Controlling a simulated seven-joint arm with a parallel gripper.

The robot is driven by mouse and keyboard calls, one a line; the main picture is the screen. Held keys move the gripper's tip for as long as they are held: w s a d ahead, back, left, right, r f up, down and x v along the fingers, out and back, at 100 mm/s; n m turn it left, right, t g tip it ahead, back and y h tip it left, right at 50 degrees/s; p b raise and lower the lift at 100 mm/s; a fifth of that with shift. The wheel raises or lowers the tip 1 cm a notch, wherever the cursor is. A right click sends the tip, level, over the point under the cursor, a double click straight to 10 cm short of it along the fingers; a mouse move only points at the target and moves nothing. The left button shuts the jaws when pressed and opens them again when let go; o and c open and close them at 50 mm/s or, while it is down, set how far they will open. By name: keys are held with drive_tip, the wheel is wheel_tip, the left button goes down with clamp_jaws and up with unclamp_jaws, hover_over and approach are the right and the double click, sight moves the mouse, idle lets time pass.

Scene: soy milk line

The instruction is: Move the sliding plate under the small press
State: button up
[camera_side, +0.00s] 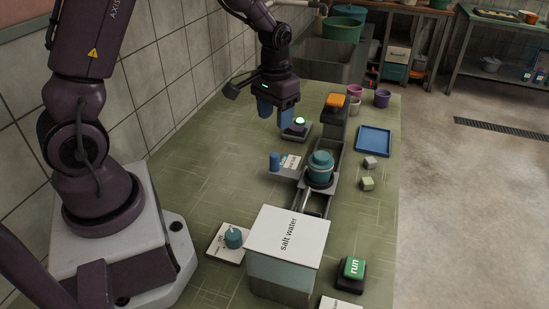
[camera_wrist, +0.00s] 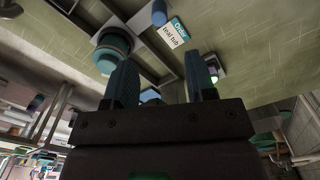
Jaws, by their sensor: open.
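The sliding plate appears to be the dark carriage on the rail, mid-track, with a teal tub (camera_side: 320,165) standing on it. A grey arm (camera_side: 283,174) juts left from it and bears an upright blue peg (camera_side: 275,161). The peg also shows at the top of the wrist view (camera_wrist: 159,12), near the tub (camera_wrist: 113,50). A dark column with an orange top (camera_side: 335,101) stands at the rail's far end; it looks like the small press. My gripper (camera_side: 276,112) is open and empty, above and beyond the peg, pointing down. Its blue fingers show apart in the wrist view (camera_wrist: 161,76).
A small device with a lit green top (camera_side: 299,124) sits close to my fingers. A label card (camera_side: 291,162) lies by the peg. The white "salt water" box (camera_side: 287,237) stands at the near rail end. A blue tray (camera_side: 375,141) and small cubes lie right.

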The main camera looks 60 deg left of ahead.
sight(275, 155)
wheel_tip(275, 155, down, 12)
drive_tip(key=shift+s+f, duration=0.1)
drive_tip(key=shift+f, duration=0.15)
idle(0.3)
clamp_jaws()
drive_tip(key=w+a, duration=0.9)
drive_tip(key=shift+w+a, duration=0.25)
drive_tip(key=shift+w, duration=0.1)
